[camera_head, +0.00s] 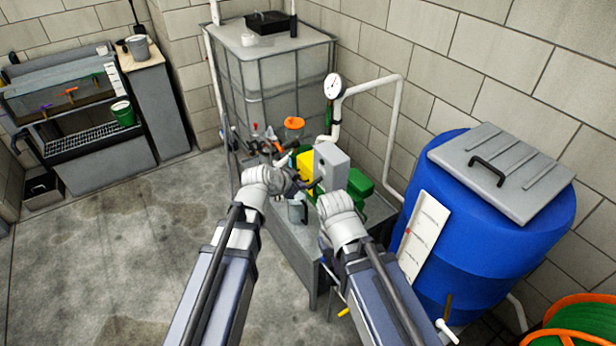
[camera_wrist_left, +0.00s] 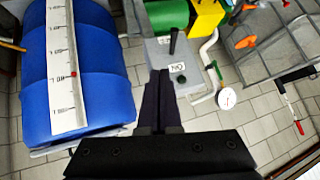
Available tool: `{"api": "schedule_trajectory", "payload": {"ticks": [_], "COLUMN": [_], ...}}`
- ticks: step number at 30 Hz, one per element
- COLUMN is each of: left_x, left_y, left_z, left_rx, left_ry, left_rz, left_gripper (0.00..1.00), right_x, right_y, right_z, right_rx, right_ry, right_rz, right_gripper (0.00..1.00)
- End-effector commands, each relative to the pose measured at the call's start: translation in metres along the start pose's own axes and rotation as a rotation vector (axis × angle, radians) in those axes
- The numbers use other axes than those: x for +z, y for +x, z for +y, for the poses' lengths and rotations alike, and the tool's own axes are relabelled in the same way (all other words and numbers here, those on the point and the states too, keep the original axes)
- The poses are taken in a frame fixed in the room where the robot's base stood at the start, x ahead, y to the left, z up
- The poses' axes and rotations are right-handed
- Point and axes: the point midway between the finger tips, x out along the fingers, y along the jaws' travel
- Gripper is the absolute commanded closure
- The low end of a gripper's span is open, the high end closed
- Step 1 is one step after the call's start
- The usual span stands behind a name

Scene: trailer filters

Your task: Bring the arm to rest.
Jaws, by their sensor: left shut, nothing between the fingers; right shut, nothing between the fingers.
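My left arm reaches in from the lower left of the head view, and my left gripper (camera_head: 300,184) is over the grey bench with the pump gear. In the left wrist view its dark fingers (camera_wrist_left: 160,78) are together with nothing between them. They point at a grey switch box (camera_wrist_left: 172,65) with a black lever and a small label; contact cannot be told. The box also shows in the head view (camera_head: 331,166). My right gripper (camera_head: 323,212) is lower, by the bench's right part, mostly hidden by its own wrist. It is shut and holds nothing visible.
A blue barrel (camera_head: 480,240) with a grey lid (camera_head: 500,170) and a white scale stands close on the right. A caged tank (camera_head: 270,85), white pipe and gauge (camera_head: 333,85) stand behind. An orange-green hose reel (camera_head: 575,335) is at lower right. The left floor (camera_head: 100,255) is clear.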

Motion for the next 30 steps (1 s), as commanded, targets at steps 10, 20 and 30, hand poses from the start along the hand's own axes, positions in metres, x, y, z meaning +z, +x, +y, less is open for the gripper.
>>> {"api": "schedule_trajectory", "payload": {"ticks": [10, 20, 30], "left_x": [0.002, 0.006, 0.103], "left_y": [-0.009, -0.008, -0.02], "left_z": [0.0, 0.007, 0.117], "left_rx": [0.0, 0.015, 0.134], "left_ry": [0.0, -0.008, -0.245], "left_rz": [-0.001, -0.019, -0.501], "left_gripper": [1.0, 1.0, 1.0], "right_x": [0.0, 0.0, -0.001], "right_y": [-0.005, -0.003, 0.025], "right_z": [0.001, 0.0, -0.002], "right_rx": [0.0, 0.0, 0.0], "right_ry": [0.0, 0.0, 0.001], "right_rz": [0.0, 0.0, 0.0], "right_gripper": [1.0, 1.0, 1.0]}}
